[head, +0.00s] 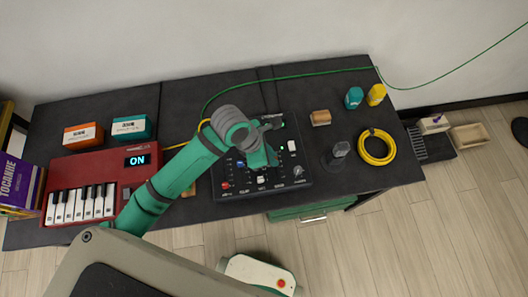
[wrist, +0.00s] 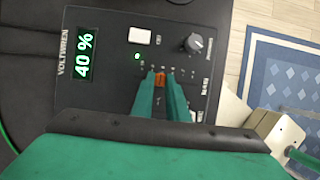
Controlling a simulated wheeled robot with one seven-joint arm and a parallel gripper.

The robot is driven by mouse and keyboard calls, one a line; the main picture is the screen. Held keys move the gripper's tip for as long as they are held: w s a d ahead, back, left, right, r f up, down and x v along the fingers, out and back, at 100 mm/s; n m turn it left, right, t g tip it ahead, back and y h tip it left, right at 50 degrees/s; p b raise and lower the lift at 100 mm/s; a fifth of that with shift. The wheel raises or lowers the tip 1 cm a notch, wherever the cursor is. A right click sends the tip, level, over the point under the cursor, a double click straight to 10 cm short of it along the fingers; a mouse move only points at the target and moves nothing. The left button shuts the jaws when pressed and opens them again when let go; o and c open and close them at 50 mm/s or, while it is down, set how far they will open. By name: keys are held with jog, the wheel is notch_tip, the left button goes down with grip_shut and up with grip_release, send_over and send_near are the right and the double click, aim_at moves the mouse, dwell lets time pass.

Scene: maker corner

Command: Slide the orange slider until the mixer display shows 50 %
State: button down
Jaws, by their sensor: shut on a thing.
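The black mixer (head: 228,187) lies on the dark table, partly hidden by my arm in the head view. Its display (wrist: 87,54) reads 40 % in green in the wrist view. The orange slider (wrist: 160,80) sits between the two green fingertips of my gripper (wrist: 160,82), which is shut on it. In the head view my gripper (head: 266,158) is over the middle of the mixer, and the slider is hidden there.
A white button (wrist: 139,36) and a dark knob (wrist: 193,43) are near the slider. A red keyboard (head: 105,168) stands left, and a yellow cable coil (head: 388,147) lies right. A dark upright object (head: 340,149) stands close to the mixer's right.

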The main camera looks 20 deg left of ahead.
jog(key=shift+a, duration=0.25)
jog(key=c, duration=1.8)
grip_release()
jog(key=shift+o, duration=0.4)
jog(key=shift+d, duration=0.1)
jog(key=v, duration=1)
jog(key=shift+r, duration=0.4)
